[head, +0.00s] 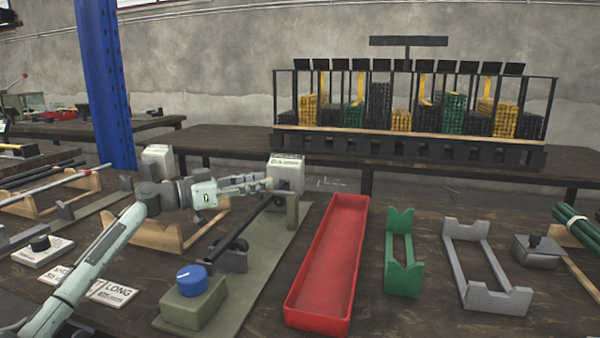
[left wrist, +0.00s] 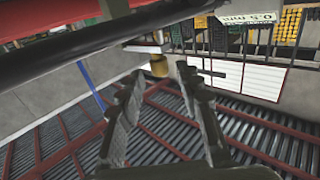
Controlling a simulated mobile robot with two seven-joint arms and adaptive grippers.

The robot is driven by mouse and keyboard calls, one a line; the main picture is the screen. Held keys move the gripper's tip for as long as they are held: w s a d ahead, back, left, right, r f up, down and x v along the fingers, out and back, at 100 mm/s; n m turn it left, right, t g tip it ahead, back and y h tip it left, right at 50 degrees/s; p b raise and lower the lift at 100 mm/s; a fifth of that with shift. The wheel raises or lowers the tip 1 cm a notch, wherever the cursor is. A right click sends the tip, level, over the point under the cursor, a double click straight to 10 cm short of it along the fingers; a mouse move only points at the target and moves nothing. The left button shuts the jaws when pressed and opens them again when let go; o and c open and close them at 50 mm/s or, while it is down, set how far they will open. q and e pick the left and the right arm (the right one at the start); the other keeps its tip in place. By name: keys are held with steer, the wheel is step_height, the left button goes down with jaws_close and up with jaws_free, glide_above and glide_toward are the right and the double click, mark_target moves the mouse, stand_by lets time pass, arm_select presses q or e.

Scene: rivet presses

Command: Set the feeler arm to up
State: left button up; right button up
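My left gripper (head: 262,184) reaches in from the left, just left of the grey gauge block (head: 287,174) at the far end of the green-grey fixture plate (head: 262,250). In the left wrist view its two fingers (left wrist: 158,76) are apart with nothing held between them. A small brass-coloured cylinder (left wrist: 158,65) shows beyond the fingertips, under a pale part. It looks like the feeler arm's tip, but I cannot tell whether the arm is up or down. A black rod (head: 243,225) lies along the fixture. My right gripper is not in view.
A blue knob (head: 191,276) on a green box stands at the fixture's near end. Right of the fixture are a red tray (head: 330,262), a green cradle (head: 403,255) and a grey cradle (head: 480,262). A second gauge block (head: 158,161) stands left.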

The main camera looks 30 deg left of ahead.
arm_select(q)
steer(key=p+x, duration=0.1)
steer(key=x, duration=0.6)
steer(key=shift+p, duration=0.3)
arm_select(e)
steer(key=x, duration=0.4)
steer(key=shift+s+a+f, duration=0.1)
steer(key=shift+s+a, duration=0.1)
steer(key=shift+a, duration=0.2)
arm_select(q)
steer(key=shift+c, duration=0.4)
jaws_close()
